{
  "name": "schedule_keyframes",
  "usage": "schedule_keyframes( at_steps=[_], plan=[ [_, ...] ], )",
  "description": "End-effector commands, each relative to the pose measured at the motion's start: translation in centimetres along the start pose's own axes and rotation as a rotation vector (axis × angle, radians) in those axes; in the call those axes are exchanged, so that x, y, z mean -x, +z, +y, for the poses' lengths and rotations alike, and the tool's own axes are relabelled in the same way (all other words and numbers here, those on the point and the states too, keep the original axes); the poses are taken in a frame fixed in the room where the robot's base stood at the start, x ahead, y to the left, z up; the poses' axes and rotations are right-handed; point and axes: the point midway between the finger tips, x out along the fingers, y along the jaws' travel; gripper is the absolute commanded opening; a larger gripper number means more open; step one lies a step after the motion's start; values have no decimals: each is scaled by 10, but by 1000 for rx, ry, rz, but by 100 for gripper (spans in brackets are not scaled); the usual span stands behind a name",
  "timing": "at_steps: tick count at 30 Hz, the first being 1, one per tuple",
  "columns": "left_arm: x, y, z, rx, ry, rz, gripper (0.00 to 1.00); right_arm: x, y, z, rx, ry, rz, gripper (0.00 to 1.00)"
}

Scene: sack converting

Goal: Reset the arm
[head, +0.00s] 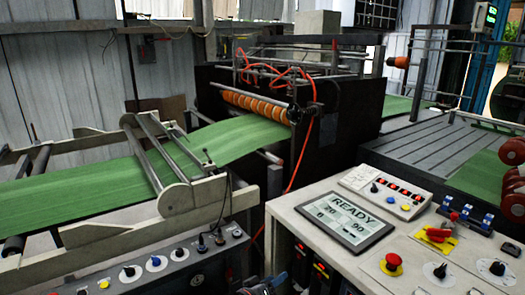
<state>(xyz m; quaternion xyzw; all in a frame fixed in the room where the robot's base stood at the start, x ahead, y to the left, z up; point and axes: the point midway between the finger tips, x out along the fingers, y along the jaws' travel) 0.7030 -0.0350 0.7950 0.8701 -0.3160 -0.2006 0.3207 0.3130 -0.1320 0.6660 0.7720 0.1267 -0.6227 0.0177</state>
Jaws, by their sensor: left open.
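My left gripper (264,286) shows only in part at the bottom edge of the head view. It is dark, with its jaws open, and I see nothing between them. It is low in front of the gap between the left control panel (176,272) and the white console (297,212). Most of the left arm is cut off by the bottom edge. My right gripper is not in view.
The console carries a screen (345,218) reading READY, a red button (391,263), several knobs and a red switch handle (438,235) on a yellow plate. Green sheet (75,190) runs over the left frame into the dark roller machine (350,112).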

Motion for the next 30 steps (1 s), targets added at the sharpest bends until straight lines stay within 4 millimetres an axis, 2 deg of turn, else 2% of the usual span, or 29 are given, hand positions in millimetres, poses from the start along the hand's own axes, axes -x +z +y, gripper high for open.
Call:
schedule_keyframes(
  at_steps=[5,8,15,21,26,30],
  plan=[
    [40,34,-2,-135,-118,-243,51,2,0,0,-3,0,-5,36],
    [73,54,-9,-192,-212,-374,51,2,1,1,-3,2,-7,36],
    [170,91,-28,-264,-465,-623,51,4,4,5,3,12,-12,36],
    [242,110,-32,-282,-627,-723,51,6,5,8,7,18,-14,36],
    [285,123,-29,-291,-696,-738,51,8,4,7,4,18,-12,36],
    [321,149,-24,-273,-715,-778,51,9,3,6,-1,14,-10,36]
  ],
)
